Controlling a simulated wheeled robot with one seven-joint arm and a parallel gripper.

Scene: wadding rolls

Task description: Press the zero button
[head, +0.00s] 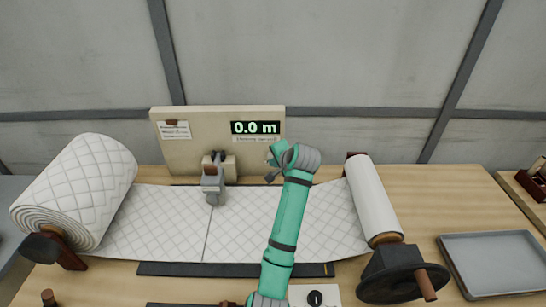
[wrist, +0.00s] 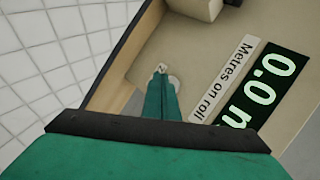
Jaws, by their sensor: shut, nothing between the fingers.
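The cream counter box (head: 215,118) stands at the back of the bench, and its lit display (head: 255,128) reads 0.0 m. In the wrist view the display (wrist: 265,95) is at the right, beside a "Metres on roll" label. A small pale round button (wrist: 174,82) shows on the box face, partly hidden behind my fingertips. My gripper (wrist: 161,74) is shut and empty, its tips over or against the button; I cannot tell if they touch. In the head view my gripper (head: 270,160) is in front of the box's lower right, and the button is hidden.
A thick quilted wadding roll (head: 75,190) is at the left, its sheet (head: 155,220) running across to a thin roll (head: 372,195) with a crank (head: 400,275). A grey clamp-like part (head: 213,185) stands over the sheet. A grey tray (head: 495,262) lies at the right.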

